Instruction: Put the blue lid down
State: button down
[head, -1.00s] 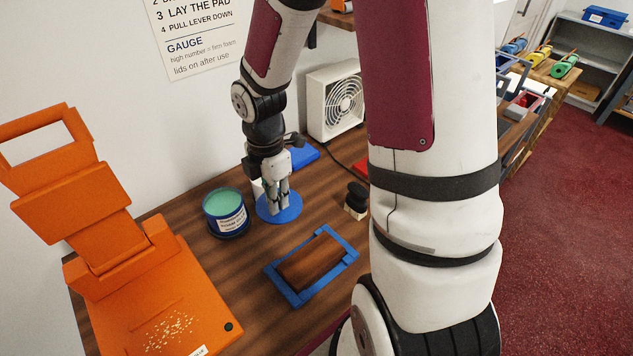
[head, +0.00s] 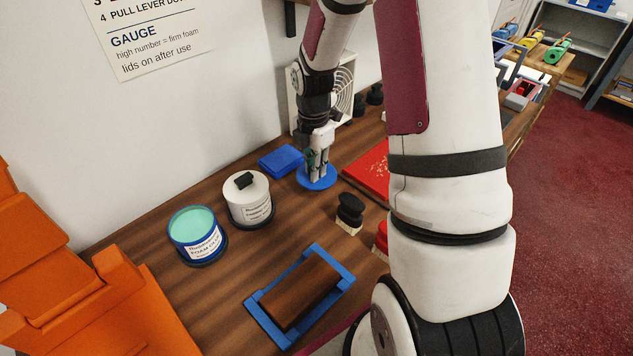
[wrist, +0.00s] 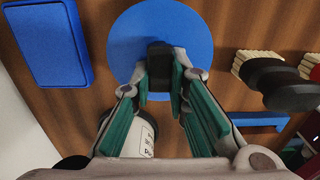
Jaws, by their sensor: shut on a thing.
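The blue lid (head: 316,184) is a flat round disc with a black knob. My gripper (head: 318,170) points down over it, near the back of the wooden counter. In the wrist view my gripper (wrist: 160,88) has its fingers around the black knob (wrist: 160,64), with the blue lid (wrist: 158,28) flat beneath them. The lid is level and low over the counter; I cannot tell whether it touches the wood. The open tub (head: 198,248) with a blue rim and teal contents stands to the left, uncovered.
A white-lidded tub (head: 248,208) and a blue block (head: 281,160) stand left of the lid. A red panel (head: 370,172) and a black-handled brush (head: 350,210) are to its right. A blue frame (head: 262,314) lies in front. An orange press (head: 50,270) fills the front left.

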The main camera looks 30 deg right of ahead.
aim_at(314, 192)
jog(key=shift+f, duration=2.55)
jog(key=shift+f, duration=0.1)
jog(key=c, duration=1.6)
grip_release()
jog(key=shift+a, duration=0.1)
jog(key=shift+o, duration=0.2)
